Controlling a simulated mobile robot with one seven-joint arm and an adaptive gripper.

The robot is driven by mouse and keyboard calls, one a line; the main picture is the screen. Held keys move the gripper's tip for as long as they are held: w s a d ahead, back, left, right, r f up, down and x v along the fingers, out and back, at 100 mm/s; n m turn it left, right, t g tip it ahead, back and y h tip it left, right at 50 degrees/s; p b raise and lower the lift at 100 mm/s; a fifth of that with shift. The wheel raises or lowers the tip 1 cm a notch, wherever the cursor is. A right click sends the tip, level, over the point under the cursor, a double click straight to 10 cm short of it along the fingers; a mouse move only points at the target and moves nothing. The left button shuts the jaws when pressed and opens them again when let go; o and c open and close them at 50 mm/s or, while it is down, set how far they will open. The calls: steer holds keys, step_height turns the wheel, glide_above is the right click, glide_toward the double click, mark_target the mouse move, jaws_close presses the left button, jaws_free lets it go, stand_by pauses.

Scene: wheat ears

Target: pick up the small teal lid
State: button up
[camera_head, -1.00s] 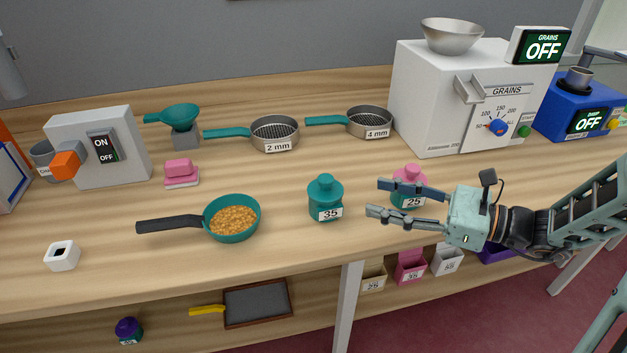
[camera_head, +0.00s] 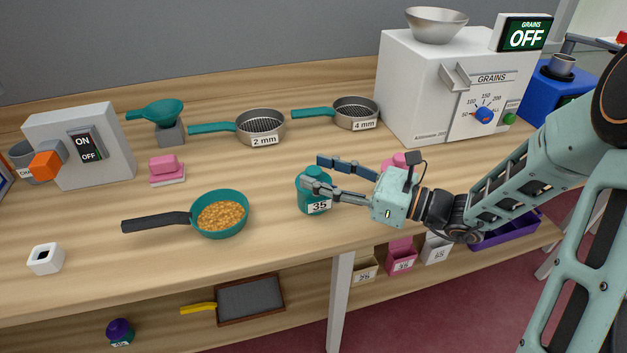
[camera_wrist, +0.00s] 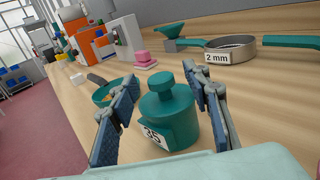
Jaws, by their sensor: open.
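The small teal lid (camera_wrist: 160,88) has a knob and sits on top of a teal jar (camera_wrist: 176,122) labelled 35 in the wrist view. In the head view the jar (camera_head: 317,208) stands on the bench, and its lid is partly hidden behind my fingers. My gripper (camera_head: 313,172) is open. In the wrist view its two fingers (camera_wrist: 160,95) are on either side of the jar and lid, with visible gaps, and nothing is held.
A teal pan of grain (camera_head: 221,217) with a black handle stands left of the jar. A pink-lidded jar (camera_head: 398,160) is partly hidden behind my gripper. Two sieves (camera_head: 260,127) and the GRAINS machine (camera_head: 440,90) stand behind. The bench's front edge is near.

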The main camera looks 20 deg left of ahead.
steer(key=shift+w+a, duration=0.1)
steer(key=shift+a, duration=0.1)
steer(key=c, duration=1)
steer(key=shift+r, duration=0.1)
